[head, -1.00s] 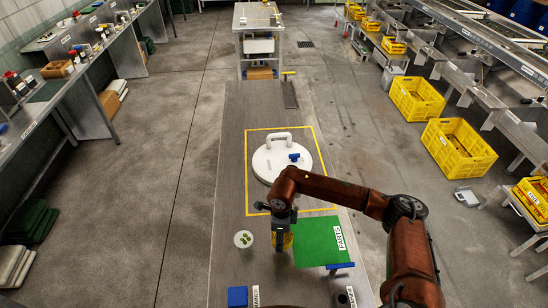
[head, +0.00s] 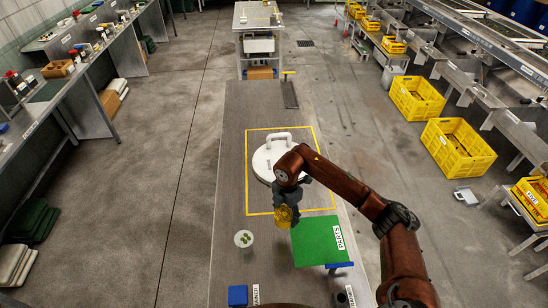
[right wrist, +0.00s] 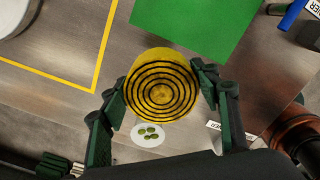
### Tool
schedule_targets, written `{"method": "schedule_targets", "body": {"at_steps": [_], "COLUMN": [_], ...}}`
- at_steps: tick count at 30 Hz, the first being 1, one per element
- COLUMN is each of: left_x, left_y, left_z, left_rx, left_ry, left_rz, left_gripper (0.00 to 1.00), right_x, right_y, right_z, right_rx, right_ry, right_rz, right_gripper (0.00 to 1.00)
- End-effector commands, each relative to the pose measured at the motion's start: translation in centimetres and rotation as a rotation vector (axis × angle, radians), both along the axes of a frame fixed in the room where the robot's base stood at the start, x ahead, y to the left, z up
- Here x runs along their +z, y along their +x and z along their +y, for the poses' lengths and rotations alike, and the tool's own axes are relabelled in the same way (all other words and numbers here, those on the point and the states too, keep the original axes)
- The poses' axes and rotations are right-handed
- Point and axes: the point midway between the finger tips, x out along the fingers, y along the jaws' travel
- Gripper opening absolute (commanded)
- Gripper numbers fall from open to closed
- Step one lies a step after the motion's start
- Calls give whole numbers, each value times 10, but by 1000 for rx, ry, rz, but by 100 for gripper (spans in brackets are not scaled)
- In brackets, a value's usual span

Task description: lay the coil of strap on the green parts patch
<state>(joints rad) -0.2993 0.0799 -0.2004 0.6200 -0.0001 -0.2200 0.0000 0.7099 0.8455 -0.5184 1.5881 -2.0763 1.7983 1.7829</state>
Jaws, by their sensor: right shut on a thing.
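The coil of strap (right wrist: 161,88) is yellow with dark rings. My right gripper (right wrist: 165,100) is shut on it, with a finger on each side. In the head view the coil (head: 286,216) hangs under the right gripper (head: 288,208), near the left far corner of the green parts patch (head: 318,243). It appears above the table, beside the patch and not over its middle. The patch also shows at the top of the right wrist view (right wrist: 190,25). My left gripper is not in view.
A white round lid with a handle (head: 266,160) lies inside the yellow outline. A white dish with green pieces (head: 244,239) is left of the patch. A blue-handled thing (head: 340,265) lies at the patch's near edge. A blue block (head: 238,296) is at the near left.

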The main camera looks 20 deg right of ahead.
Motion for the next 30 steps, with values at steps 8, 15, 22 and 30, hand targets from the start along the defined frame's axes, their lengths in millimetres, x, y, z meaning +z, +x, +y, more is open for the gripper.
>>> {"method": "schedule_targets", "body": {"at_steps": [8, 15, 22, 30], "left_x": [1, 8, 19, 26], "left_y": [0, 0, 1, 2], "left_z": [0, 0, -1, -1], "left_rx": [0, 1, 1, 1], "left_ry": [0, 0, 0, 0], "left_rz": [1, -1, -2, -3], "left_gripper": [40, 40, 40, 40], "right_x": [3, -9, -33, -75], "right_y": [2, -14, -43, -63], "right_z": [-4, -29, -75, -108], "right_rx": [-193, -200, -199, -197], "right_ry": [1, -2, -2, 1], "right_rz": [-1, 3, 3, 1], "right_gripper": [30, 30, 30, 30]}}
